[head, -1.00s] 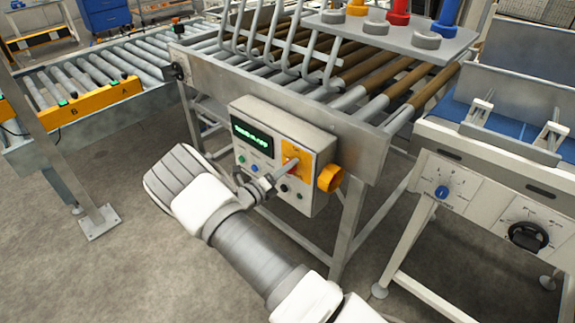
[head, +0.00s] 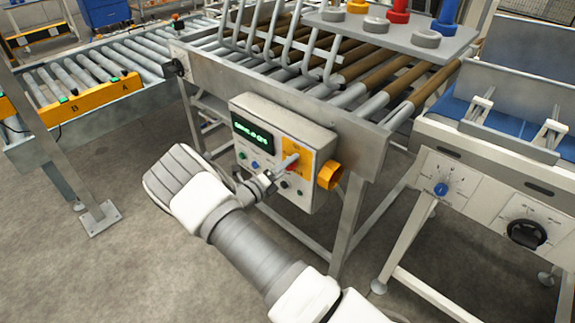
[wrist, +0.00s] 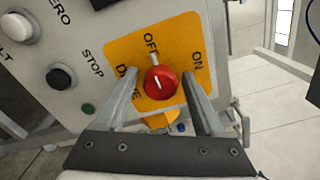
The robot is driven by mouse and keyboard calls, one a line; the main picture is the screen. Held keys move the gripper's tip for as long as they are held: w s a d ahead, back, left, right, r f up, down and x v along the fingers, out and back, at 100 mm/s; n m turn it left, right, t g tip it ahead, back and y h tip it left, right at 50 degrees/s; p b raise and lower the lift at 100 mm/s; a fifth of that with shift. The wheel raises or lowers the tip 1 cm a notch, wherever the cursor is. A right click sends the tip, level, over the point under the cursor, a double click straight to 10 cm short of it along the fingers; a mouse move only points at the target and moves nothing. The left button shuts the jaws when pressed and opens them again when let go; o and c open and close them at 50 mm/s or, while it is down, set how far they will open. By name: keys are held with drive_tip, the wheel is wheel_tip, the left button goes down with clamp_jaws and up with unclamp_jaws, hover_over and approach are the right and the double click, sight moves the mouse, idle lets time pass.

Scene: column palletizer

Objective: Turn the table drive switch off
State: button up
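The table drive switch is a red round knob (wrist: 161,84) with a white mark, on a yellow plate (wrist: 180,35) lettered OFF, ON and DRIVE in the wrist view. The white mark runs roughly along the line toward OFF; its exact setting is hard to tell. My gripper (wrist: 160,77) is open, its two fingers on either side of the knob; I cannot tell whether they touch it. In the head view my gripper (head: 280,172) reaches the yellow plate (head: 299,146) on the grey control box (head: 285,115) and hides much of the knob.
A black STOP button (wrist: 62,77) and a green lamp (wrist: 87,109) sit left of the plate. An orange part (head: 329,176) juts from the box's right side. The roller table (head: 270,84) stands behind, and a white machine (head: 480,200) with dials is at right.

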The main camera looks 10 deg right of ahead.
drive_tip(key=shift+o, duration=0.2)
drive_tip(key=v, duration=1.7)
drive_tip(key=shift+a, duration=0.15)
drive_tip(key=shift+s+r, duration=0.1)
